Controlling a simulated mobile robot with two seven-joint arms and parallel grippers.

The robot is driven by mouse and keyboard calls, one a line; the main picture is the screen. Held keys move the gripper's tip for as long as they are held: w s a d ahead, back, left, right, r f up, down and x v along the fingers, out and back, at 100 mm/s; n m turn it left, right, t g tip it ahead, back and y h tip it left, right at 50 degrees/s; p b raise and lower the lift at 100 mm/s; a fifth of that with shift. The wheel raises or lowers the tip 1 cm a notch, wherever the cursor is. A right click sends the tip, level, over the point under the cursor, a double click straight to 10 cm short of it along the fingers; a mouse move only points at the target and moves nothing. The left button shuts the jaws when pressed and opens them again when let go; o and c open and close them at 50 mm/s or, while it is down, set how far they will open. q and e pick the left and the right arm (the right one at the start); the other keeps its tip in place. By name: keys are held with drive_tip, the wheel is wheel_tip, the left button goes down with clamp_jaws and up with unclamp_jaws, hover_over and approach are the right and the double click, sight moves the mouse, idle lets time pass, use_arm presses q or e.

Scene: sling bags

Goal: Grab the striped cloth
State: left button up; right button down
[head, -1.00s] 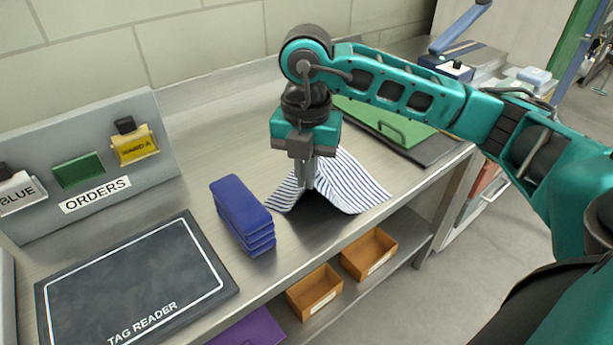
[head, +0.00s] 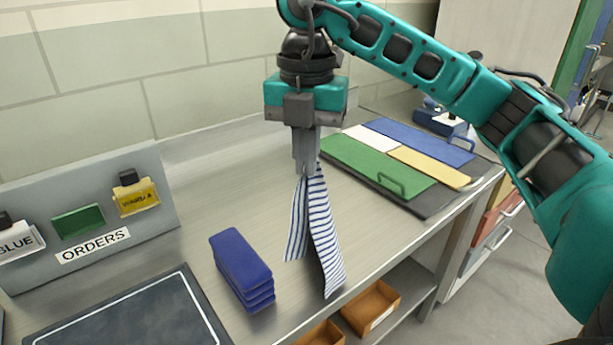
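The striped cloth (head: 318,230), white with dark blue stripes, hangs in folds from my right gripper (head: 306,170) in the head view. The gripper points straight down and its fingers are shut on the top of the cloth. The cloth hangs above the steel bench (head: 190,185), to the right of a blue stack; I cannot tell whether its lower tip touches the bench. My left gripper is not in view.
A stack of folded blue pieces (head: 241,262) stands left of the cloth. An orders board (head: 95,240) with tags and a dark pad (head: 125,320) are at left. Coloured boards (head: 375,165) lie at right. Wooden bins (head: 372,307) sit on the shelf below.

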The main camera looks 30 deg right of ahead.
wheel_tip(320, 180, up, 14)
idle(0.6)
drive_tip(key=shift+s+f, duration=0.1)
drive_tip(key=shift+f, duration=0.05)
